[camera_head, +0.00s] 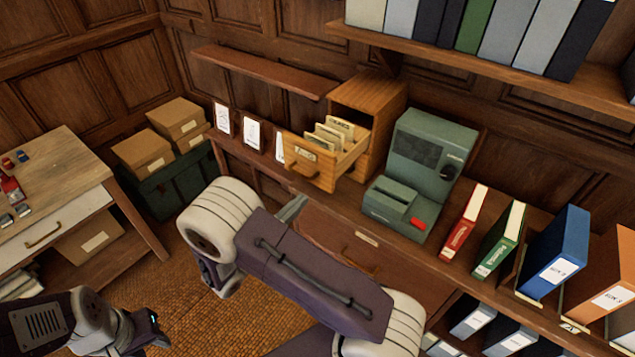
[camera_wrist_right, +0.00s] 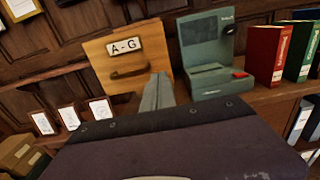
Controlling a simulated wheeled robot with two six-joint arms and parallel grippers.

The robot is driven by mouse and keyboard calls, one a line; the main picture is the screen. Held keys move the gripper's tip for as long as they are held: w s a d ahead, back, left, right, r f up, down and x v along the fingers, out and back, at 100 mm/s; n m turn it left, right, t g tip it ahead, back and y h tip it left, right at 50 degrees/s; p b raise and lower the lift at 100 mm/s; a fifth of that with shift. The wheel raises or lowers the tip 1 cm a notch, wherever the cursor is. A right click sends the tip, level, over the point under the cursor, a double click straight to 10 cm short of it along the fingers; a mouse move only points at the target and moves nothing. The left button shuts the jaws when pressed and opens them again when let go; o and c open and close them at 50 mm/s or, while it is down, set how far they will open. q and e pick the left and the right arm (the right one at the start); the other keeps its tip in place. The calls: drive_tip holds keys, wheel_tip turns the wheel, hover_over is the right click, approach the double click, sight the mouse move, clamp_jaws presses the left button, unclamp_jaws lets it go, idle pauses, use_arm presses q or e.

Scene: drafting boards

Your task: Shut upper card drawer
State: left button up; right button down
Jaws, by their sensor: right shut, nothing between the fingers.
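The upper card drawer (camera_head: 312,165) is pulled out of its wooden cabinet (camera_head: 385,100), with several cards standing in it. In the right wrist view, its front (camera_wrist_right: 100,60) faces me with an A-G label and a dark handle. My right gripper (camera_head: 293,207) shows as grey fingers just below the drawer front in the head view. In the right wrist view its shut, empty fingers (camera_wrist_right: 158,92) overlap the lower right of the drawer front; contact cannot be told.
A green machine (camera_head: 405,175) stands right of the cabinet, then upright binders (camera_head: 465,220). Framed cards (camera_head: 250,133) stand left of the drawer. A shelf (camera_head: 265,72) hangs above. A side table (camera_head: 60,180) and boxes (camera_head: 145,152) are at left.

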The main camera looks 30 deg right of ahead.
sight(360, 143)
drive_tip(key=p+x, duration=0.1)
drive_tip(key=x, duration=0.6)
drive_tip(key=shift+w+d+p, duration=0.1)
drive_tip(key=shift+d+p, duration=0.15)
drive_tip(key=shift+p, duration=0.15)
drive_tip(key=shift+w+d, duration=0.2)
drive_tip(key=shift+d, duration=0.3)
drive_tip(key=shift+w+d+f, duration=0.1)
drive_tip(key=shift+d, duration=0.1)
drive_tip(key=shift+w+d, duration=0.25)
drive_tip(key=shift+d, duration=0.35)
drive_tip(key=b+x, duration=0.4)
drive_tip(key=x, duration=1.4)
drive_tip(key=shift+d+f+b, duration=0.1)
drive_tip(key=shift+d+b, duration=0.1)
drive_tip(key=shift+b, duration=0.1)
drive_tip(key=shift+b+x, duration=0.3)
drive_tip(key=shift+x, duration=0.55)
drive_tip(key=shift+r, duration=0.35)
